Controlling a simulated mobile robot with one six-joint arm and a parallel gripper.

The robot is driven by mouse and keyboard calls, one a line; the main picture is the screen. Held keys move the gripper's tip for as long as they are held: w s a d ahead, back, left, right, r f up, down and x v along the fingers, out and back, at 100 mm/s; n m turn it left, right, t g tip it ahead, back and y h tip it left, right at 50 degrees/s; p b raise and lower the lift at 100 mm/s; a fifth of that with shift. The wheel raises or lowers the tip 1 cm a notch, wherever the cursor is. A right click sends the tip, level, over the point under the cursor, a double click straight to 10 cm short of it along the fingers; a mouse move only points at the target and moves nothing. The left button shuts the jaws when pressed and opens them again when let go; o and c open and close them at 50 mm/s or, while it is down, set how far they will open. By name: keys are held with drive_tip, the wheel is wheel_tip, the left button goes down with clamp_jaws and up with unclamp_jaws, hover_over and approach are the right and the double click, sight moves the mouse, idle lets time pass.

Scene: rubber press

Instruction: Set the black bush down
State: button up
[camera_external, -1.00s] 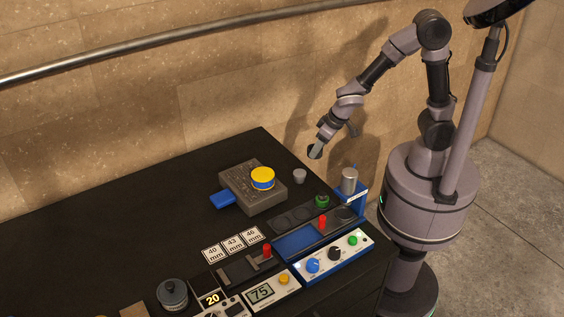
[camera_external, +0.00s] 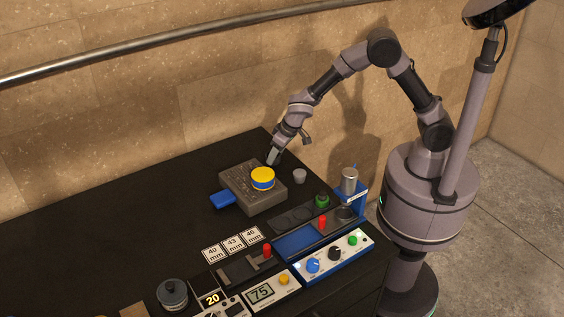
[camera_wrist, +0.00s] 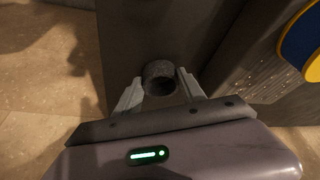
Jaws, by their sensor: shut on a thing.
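The black bush (camera_wrist: 158,78) is a short dark hollow cylinder, held between the two pale fingers of my gripper (camera_wrist: 160,88) in the wrist view. Its open end faces the camera. In the external view my gripper (camera_external: 272,157) points down just behind the far corner of the grey block with the yellow and blue round piece. The bush cannot be made out there. The gap between the bush and the table (camera_external: 120,215) is hard to judge.
The grey block (camera_external: 237,184) carries the yellow and blue piece (camera_external: 262,178) and has a blue handle (camera_external: 222,200). A small grey cup (camera_external: 299,176) stands to its right. Marked cards (camera_external: 233,244), a blue control panel (camera_external: 333,256) and a lidded pot (camera_external: 172,294) lie nearer. The table's left side is clear.

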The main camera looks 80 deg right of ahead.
drive_tip(key=shift+f, duration=0.2)
drive_tip(key=o, duration=1.3)
